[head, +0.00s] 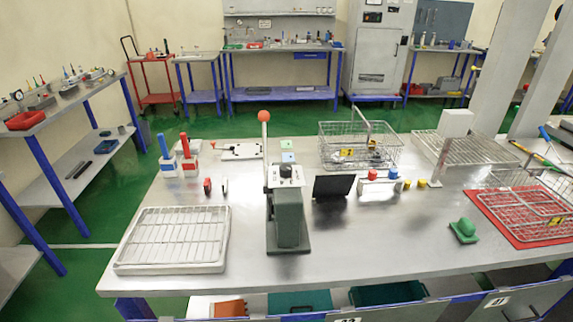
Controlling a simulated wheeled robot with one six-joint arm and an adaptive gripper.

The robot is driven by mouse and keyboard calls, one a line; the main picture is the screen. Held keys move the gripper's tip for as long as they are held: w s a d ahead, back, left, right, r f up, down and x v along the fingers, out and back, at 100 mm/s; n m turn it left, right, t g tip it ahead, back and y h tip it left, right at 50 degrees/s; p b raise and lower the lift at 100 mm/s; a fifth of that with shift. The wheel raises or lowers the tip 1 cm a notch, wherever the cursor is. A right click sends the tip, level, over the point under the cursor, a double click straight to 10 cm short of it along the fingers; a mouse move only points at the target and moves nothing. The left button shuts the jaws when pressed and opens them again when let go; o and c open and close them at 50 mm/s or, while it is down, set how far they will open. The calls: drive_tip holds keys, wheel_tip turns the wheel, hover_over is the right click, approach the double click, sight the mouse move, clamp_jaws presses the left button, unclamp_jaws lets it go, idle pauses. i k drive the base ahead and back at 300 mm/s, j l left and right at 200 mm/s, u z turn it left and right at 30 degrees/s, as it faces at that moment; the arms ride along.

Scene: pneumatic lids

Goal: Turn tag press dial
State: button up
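The tag press (289,218) stands upright near the front middle of the steel table in the head view. It has a grey-green body and a tall lever with a red ball (264,116) at its top left. A small black dial (286,170) sits on a pale plate with dark marks on top of the press. The dial is too small to tell its setting. My gripper is not in view, and nothing touches the dial.
On the steel table (330,255), a wire rack (172,238) lies left of the press. A black panel (333,187) and a stand with coloured caps (381,188) are to its right. Wire baskets (335,150) stand behind. The table front of the press is clear.

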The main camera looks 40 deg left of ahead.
sight(285, 170)
drive_tip(key=i+l+u, duration=0.25)
drive_tip(key=i+l, duration=0.15)
drive_tip(key=i+l+u, duration=0.25)
drive_tip(key=l, duration=0.3)
drive_tip(key=i+j, duration=0.05)
drive_tip(key=i, duration=0.05)
